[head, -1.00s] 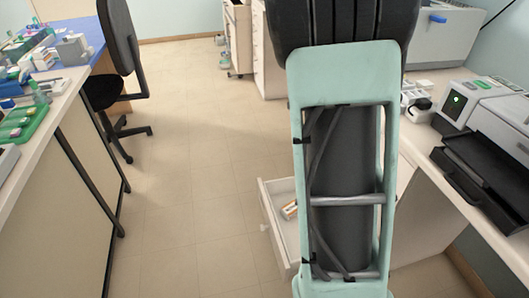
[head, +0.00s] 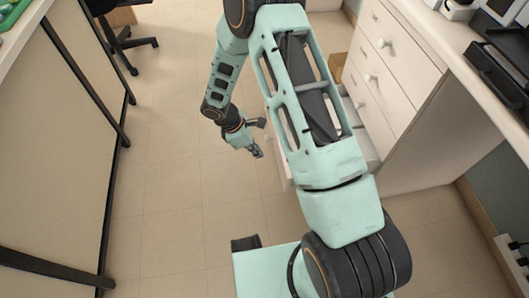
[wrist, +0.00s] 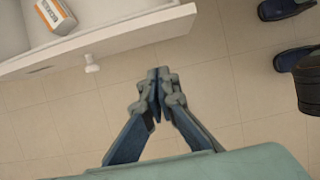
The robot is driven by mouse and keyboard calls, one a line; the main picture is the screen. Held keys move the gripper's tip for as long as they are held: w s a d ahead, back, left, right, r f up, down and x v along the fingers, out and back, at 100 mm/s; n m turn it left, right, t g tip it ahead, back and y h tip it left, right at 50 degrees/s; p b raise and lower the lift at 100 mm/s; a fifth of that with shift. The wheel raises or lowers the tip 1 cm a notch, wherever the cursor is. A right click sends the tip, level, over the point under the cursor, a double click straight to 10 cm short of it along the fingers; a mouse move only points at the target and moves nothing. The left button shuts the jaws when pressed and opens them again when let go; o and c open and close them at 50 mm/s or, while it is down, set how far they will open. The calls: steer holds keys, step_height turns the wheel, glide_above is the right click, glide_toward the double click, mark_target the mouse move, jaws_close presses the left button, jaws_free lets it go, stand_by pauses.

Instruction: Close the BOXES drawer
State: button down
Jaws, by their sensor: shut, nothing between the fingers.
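An open white drawer (wrist: 110,35) with a round white knob (wrist: 92,65) on its front crosses the upper left of the wrist view. An orange-and-white box (wrist: 55,14) lies in it. No drawer label is readable. My gripper (wrist: 160,76) is shut and empty, to the right of the knob and apart from it in the picture. In the head view my gripper (head: 260,138) hangs low in front of the drawer area. My arm hides most of the open drawer there.
The white cabinet (head: 405,65) stands at right, its visible upper drawers closed, under a counter. A long bench (head: 55,130) runs along the left. A chair (head: 125,40) stands at the back left. The tiled floor between is clear.

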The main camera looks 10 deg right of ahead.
mark_target(282, 164)
steer(key=d+f+b, duration=0.3)
steer(key=d+f, duration=0.4)
steer(key=shift+d, duration=0.1)
stand_by(0.4)
steer(key=shift+d, duration=0.25)
steer(key=d+p, duration=0.3)
steer(key=d, duration=2.9)
steer(key=shift+p, duration=0.35)
steer(key=shift+a, duration=0.1)
